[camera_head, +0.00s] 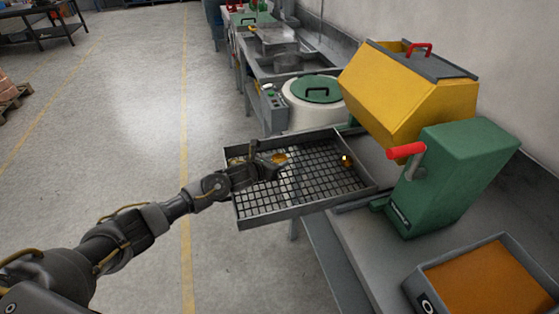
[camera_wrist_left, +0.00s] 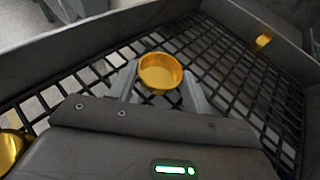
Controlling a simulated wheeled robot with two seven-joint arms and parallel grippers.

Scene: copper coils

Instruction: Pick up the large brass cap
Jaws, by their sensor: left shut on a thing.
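The large brass cap (camera_wrist_left: 160,72), a shallow round golden cup, sits between the two fingers of my left gripper (camera_wrist_left: 160,88) in the left wrist view. The fingers are shut on it from both sides, with its open top facing up. In the head view the cap (camera_head: 280,158) shows at the tip of my left gripper (camera_head: 274,165), over the mesh tray (camera_head: 290,208). I cannot tell whether its underside touches the mesh. My right gripper is not in view.
A smaller brass piece (camera_wrist_left: 263,40) lies at the tray's far side, also in the head view (camera_head: 347,160). Another brass piece (camera_wrist_left: 9,150) shows at the wrist view's lower left. A green machine (camera_head: 455,180) with a red handle, a yellow hopper (camera_head: 400,95) and a grey bin (camera_head: 425,290) stand right.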

